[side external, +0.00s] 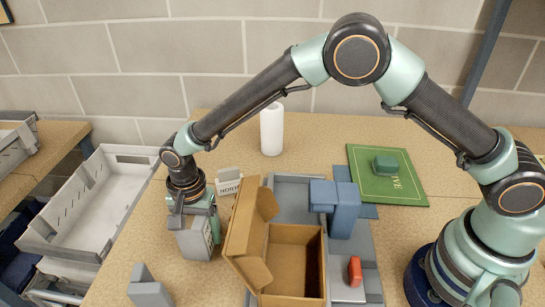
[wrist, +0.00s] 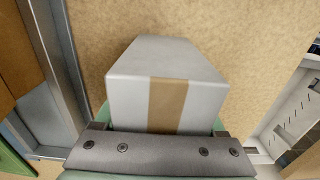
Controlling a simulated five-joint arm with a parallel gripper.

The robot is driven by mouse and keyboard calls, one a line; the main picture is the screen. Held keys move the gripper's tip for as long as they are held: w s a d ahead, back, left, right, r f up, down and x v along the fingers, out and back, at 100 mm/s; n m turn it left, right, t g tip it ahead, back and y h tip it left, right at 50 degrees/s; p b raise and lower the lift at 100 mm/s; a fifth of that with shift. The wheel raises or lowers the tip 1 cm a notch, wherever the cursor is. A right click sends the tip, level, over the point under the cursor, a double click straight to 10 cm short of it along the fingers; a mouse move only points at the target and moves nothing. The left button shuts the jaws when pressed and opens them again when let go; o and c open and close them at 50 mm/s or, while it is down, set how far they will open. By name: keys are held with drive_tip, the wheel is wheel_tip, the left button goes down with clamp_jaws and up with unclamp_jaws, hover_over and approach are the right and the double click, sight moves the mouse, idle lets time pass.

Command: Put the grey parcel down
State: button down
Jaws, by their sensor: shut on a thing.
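The grey parcel (side external: 194,241) is a small box held in my gripper (side external: 193,212) at the left part of the table in the side view. In the wrist view the parcel (wrist: 130,70) fills the middle, with a brown tape strip down its face. My gripper is shut on it, and the jaw bar crosses its near end in the wrist view. The parcel is close above or on the tan table top (side external: 150,240); I cannot tell if its underside touches.
An open cardboard box (side external: 295,283) stands just right of the parcel, by a grey tray with blue and red pieces. A small lettered block (side external: 229,182) stands behind. A grey angled block (side external: 149,291) lies in front. A white crate (side external: 90,205) is beyond the left edge.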

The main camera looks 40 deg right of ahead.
unclamp_jaws()
drive_tip(key=shift+f, duration=0.1)
wheel_tip(320, 180, up, 12)
drive_tip(key=shift+f, duration=0.1)
drive_tip(key=shift+d+r, duration=0.15)
drive_tip(key=shift+r, duration=0.25)
drive_tip(key=s+d+r+n+t, duration=0.15)
drive_tip(key=d+r+n, duration=0.25)
drive_tip(key=d+r, duration=0.9)
drive_tip(key=s+d+n+t, duration=0.2)
drive_tip(key=s+d, duration=0.3)
drive_tip(key=d, duration=0.3)
drive_tip(key=s+d+f+n+t, duration=0.1)
drive_tip(key=s+d+n+t, duration=0.1)
drive_tip(key=s+d, duration=0.4)
drive_tip(key=shift+d+n, duration=0.5)
drive_tip(key=shift+d, duration=0.75)
